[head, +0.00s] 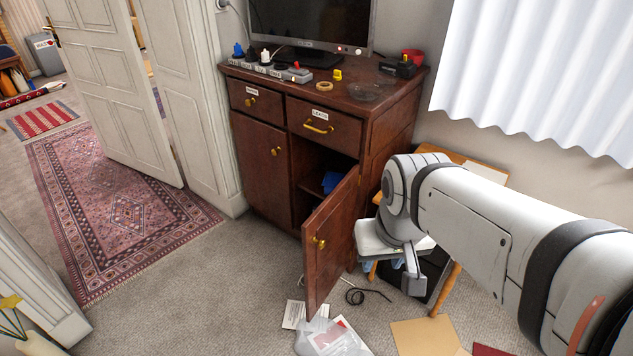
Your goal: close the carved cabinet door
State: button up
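The brown wooden cabinet (262,165) stands against the wall under a monitor. Its right door (335,236) stands wide open, swung out towards me from the cabinet's right side. A brass knob (319,242) shows on this door. The left door (262,160) is shut. A blue thing (331,182) shows inside the open compartment. My gripper (413,275) is to the right of the open door, pointing down, with a visible gap in the picture between them. Only part of its fingers shows, so its opening is unclear. It holds nothing that I can see.
A small wooden-legged table or stool (447,285) is behind and below my arm. Papers and a plastic bag (328,338) lie near the door's lower edge, with a black cable (365,296) beside them. Carpet left of the open door is clear.

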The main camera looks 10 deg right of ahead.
aim_at(327, 233)
jog(key=i, duration=0.9)
jog(key=z, duration=0.75)
jog(key=k, duration=1.6)
jog(key=u, duration=0.45)
jog(key=i, duration=1)
jog(key=u, duration=0.05)
